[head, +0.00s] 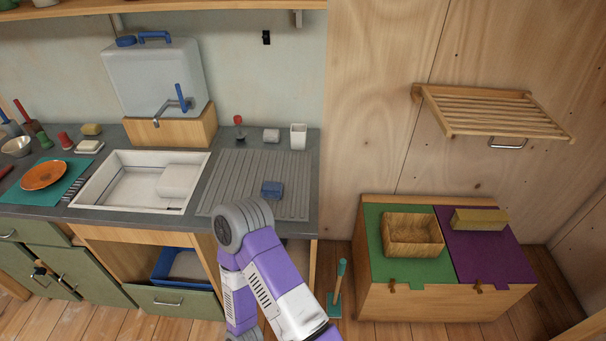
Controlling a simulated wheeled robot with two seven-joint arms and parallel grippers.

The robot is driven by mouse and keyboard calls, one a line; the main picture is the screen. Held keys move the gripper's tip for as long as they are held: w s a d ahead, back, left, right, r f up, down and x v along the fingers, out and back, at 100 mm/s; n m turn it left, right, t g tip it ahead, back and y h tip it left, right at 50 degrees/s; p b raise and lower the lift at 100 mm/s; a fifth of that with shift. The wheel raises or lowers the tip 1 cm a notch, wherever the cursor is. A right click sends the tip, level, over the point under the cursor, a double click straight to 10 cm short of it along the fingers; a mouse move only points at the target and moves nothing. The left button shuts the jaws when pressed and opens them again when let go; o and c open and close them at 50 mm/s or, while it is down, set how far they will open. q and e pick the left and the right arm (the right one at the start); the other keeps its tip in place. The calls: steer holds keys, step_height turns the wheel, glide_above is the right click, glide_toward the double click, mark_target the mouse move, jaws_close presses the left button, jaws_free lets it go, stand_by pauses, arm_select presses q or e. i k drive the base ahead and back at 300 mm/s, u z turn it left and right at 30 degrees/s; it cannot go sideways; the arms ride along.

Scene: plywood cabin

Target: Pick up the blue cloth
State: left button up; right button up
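The blue cloth (272,188) is a small folded block. It lies on the grey ribbed drainboard (232,174), right of the sink, near the counter's front. One of my purple and white arms rises from the bottom middle, and its grey joint is just in front of the cloth and to its left in the picture. Neither of my grippers shows in the head view, so I cannot see whether they are open or shut.
Behind the cloth stand a red-topped item (239,122), a small roll (271,135) and a white cup (298,136). A white sink (90,190) holds a white box (179,182). A wooden chest (430,300) with a basket (412,235) stands right; floor between is partly clear.

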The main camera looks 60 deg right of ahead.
mark_target(270, 191)
steer(key=z, duration=1.05)
steer(key=i, duration=0.85)
steer(key=z, duration=0.9)
